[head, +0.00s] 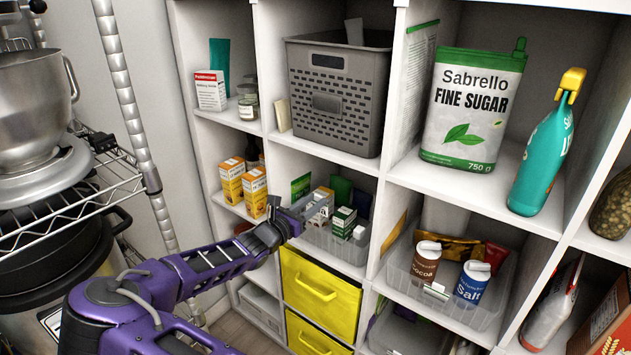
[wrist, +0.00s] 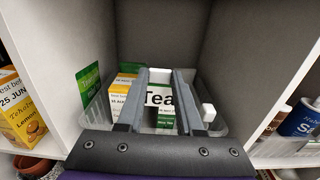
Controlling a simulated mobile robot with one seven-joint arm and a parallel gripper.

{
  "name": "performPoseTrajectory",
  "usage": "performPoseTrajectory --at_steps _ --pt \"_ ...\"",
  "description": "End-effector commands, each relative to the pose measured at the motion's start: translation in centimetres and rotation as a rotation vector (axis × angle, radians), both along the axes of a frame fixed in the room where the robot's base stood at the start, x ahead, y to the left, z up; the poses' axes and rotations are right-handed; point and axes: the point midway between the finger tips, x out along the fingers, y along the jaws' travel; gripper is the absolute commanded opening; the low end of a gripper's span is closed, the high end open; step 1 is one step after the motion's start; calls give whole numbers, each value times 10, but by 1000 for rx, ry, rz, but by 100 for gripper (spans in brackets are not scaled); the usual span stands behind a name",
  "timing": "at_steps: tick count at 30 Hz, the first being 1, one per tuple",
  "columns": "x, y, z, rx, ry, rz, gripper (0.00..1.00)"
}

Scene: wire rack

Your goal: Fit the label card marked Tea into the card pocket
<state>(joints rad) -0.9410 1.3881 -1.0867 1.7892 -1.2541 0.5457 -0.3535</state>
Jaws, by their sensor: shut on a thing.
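My gripper (head: 287,222) is in front of the left part of a clear tray (head: 348,247) on the middle shelf. In the wrist view my gripper (wrist: 162,78) is shut on the white label card marked Tea (wrist: 157,98), which sits between the two fingers with its print facing the camera. The tray's rim also shows in the wrist view (wrist: 217,127). The card is not clear in the head view. I cannot make out the card pocket; the gripper and card cover part of the tray front. I cannot tell whether the card touches the tray.
Small boxes (head: 343,221) and green packets stand in the tray. Yellow tea boxes (head: 254,190) stand in the compartment to the left, and a second clear tray (head: 400,277) with cocoa and salt to the right. A yellow drawer (head: 318,293) lies below. Shelf dividers border the compartment.

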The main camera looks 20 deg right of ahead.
Motion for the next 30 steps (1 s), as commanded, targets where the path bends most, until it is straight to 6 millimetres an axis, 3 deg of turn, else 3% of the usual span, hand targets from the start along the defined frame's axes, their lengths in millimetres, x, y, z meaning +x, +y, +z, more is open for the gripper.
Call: performPoseTrajectory --at_steps 30 --pt "-1 1 -54 1 1 3 0"
